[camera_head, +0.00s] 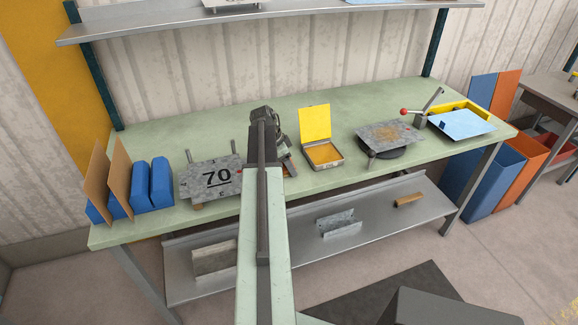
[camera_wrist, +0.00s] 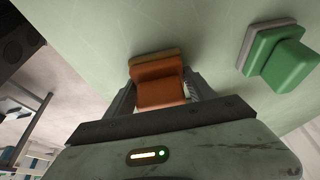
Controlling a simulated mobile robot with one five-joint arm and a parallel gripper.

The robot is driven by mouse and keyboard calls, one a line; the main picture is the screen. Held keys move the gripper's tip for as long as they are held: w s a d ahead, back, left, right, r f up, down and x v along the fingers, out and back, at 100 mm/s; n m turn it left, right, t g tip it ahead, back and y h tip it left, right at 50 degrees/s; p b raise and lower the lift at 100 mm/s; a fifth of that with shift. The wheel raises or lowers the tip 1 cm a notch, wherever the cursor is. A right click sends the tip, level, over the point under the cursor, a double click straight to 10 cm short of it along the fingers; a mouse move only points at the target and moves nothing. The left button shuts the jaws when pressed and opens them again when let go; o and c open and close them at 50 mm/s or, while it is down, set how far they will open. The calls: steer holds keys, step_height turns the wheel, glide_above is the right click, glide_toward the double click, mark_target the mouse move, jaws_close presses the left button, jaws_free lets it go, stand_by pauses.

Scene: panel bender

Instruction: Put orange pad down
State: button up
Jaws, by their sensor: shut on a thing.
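The orange pad (camera_wrist: 158,92) shows in the wrist view as a blocky orange grip on a flat tan-edged base. My gripper (camera_wrist: 160,84) is shut on it, with a dark finger on each side. The pad is over or on the pale green bench top (camera_wrist: 90,30); I cannot tell whether it touches. A green pad (camera_wrist: 280,58) with a pale grey base lies on the bench to the right, apart from my gripper.
The bench's back middle looks clear. A shelf (camera_head: 300,12) hangs above.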

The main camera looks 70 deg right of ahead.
steer(key=shift+f, duration=0.2)
steer(key=o, duration=1.5)
steer(key=shift+r, duration=0.1)
steer(key=shift+c, duration=0.2)
steer(key=shift+r, duration=0.3)
steer(key=p+v, duration=1.1)
steer(key=shift+w+r, duration=0.15)
steer(key=shift+r, duration=0.2)
steer(key=shift+a, duration=0.1)
